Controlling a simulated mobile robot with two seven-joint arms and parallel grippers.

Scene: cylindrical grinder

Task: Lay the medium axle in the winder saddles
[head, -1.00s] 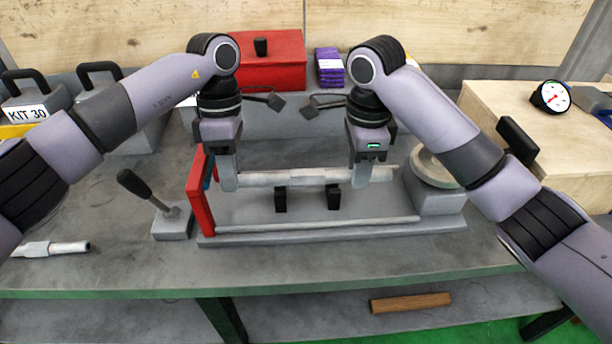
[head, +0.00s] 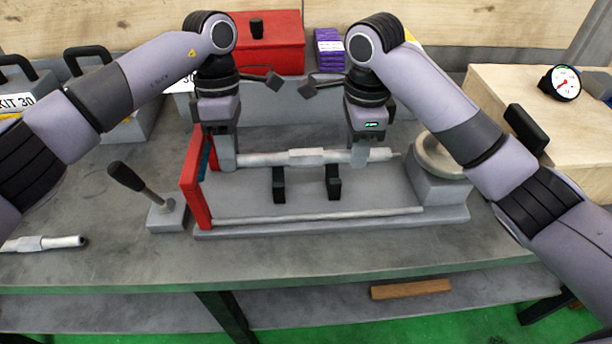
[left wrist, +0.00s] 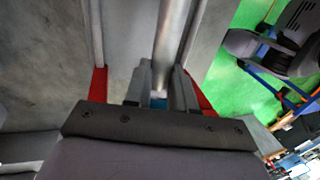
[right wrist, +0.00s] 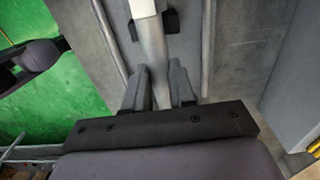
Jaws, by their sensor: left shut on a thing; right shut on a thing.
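The medium axle (head: 306,157) is a pale grey rod with a thicker white middle, held level between my two grippers in the head view. My left gripper (head: 228,160) is shut on its left part, and my right gripper (head: 359,156) is shut on its right part. Two black winder saddles (head: 279,186) (head: 333,184) stand below it on the grey base. In the head view the axle crosses just above their visible tops. In the right wrist view a saddle (right wrist: 171,20) shows on both sides of the axle (right wrist: 151,50). Contact cannot be told.
A red end plate (head: 193,185) stands beside my left gripper, and a grey block with a round disc (head: 437,157) stands at the right. A thin rod (head: 320,216) lies along the base front. A black-handled lever (head: 127,177) and another axle (head: 45,243) are at the left.

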